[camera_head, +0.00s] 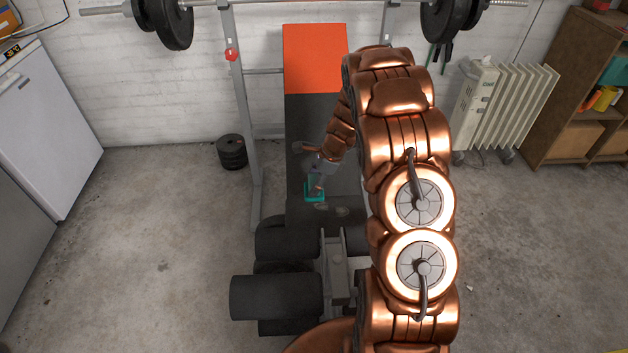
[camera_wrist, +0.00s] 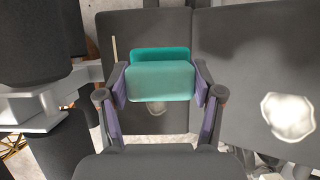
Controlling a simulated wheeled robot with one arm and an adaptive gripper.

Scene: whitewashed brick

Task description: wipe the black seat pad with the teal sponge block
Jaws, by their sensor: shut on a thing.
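My gripper (camera_head: 316,180) is shut on the teal sponge block (camera_head: 314,191) above the near part of the bench. In the wrist view the sponge (camera_wrist: 160,80) sits between my two fingers (camera_wrist: 160,84). The black seat pad (camera_head: 298,212) lies beneath it, near the rollers. It also shows in the wrist view (camera_wrist: 115,28), with a pale smudge (camera_wrist: 157,109) partly hidden by the sponge. In the head view pale marks (camera_head: 341,211) show just in front of the sponge. I cannot tell whether the sponge touches the pad.
Another dark pad (camera_wrist: 240,60) with a whitish patch (camera_wrist: 289,115) adjoins across a seam. Black rollers (camera_head: 276,297) stand at the bench's near end. A rack upright (camera_head: 241,120) rises at left, holding a barbell. A radiator (camera_head: 505,105) stands at right.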

